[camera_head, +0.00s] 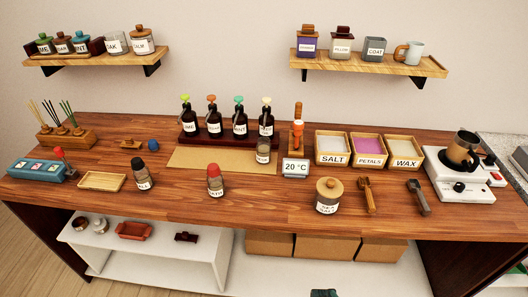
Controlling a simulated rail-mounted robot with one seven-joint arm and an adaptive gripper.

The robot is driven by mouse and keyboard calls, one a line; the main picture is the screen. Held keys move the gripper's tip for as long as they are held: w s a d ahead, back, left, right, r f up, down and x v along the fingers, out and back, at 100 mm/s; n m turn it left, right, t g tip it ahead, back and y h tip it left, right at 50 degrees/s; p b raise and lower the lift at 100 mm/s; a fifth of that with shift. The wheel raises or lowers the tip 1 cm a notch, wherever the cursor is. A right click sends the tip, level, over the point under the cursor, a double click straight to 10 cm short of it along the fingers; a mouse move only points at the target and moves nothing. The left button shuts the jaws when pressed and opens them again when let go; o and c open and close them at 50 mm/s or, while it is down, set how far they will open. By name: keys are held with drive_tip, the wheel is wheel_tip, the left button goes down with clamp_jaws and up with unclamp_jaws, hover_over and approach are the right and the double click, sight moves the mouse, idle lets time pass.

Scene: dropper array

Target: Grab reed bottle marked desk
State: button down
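I cannot clearly read the word desk on any label. A small dark-capped bottle (142,173) stands upright at the left front of the table, its short white label too small to read surely. A red-capped bottle (215,180) stands to its right with a label that seems to read BATH. A third small bottle (263,150) with a blurred label stands on the tan mat's right end. Thin reeds in three colours rise from a wooden holder (67,138) at the far left.
Dark dropper bottles (213,120) stand in a rack behind the tan mat (210,160). A lidded jar (328,195), scoops (367,194), labelled boxes (371,150) and a white heater (463,177) fill the right. An empty wooden tray (101,181) lies left. Table front between the capped bottles is clear.

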drive_tip(key=shift+c, duration=1)
unclamp_jaws()
